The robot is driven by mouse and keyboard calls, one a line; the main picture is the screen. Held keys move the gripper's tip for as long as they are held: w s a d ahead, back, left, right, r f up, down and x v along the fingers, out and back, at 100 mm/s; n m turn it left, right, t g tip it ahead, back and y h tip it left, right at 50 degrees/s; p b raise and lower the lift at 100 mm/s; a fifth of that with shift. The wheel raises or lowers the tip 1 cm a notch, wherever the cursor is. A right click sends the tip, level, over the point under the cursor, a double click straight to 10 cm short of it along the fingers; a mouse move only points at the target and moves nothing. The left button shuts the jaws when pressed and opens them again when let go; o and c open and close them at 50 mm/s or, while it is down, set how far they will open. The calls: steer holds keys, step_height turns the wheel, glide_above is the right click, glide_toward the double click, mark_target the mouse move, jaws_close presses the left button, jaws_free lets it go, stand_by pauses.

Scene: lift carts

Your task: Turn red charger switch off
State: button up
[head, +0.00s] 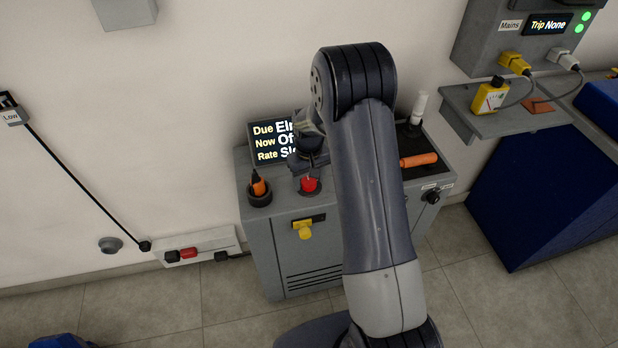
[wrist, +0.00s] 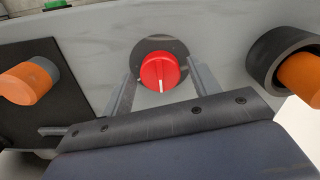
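The red switch (head: 310,184) is a round knob on top of the grey charger cabinet (head: 262,228). In the wrist view the red knob (wrist: 160,71) sits on a dark round plate, and a white mark on it points down toward my gripper. My gripper (wrist: 160,88) is open, with one finger on each side of the knob. I cannot tell whether the fingers touch it. In the head view my arm hides part of the cabinet top and the display (head: 268,141), which shows "Due", "Now Of" and "Rate" with the ends of the lines covered.
An orange-handled tool stands in a dark holder (head: 260,197) left of the knob. An orange handle (head: 418,160) and a white-topped item (head: 419,105) are on the right. A yellow connector (head: 304,230) is on the cabinet front. A shelf (head: 510,118) holds a yellow meter (head: 490,97).

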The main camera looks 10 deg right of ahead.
mark_target(309, 181)
steer(key=shift+o, duration=0.3)
step_height(309, 181, up, 11)
steer(key=shift+b, duration=0.35)
steer(key=shift+f, duration=0.1)
step_height(309, 181, down, 11)
steer(key=shift+r+p, duration=0.1)
steer(key=shift+p, duration=0.25)
stand_by(0.3)
stand_by(0.5)
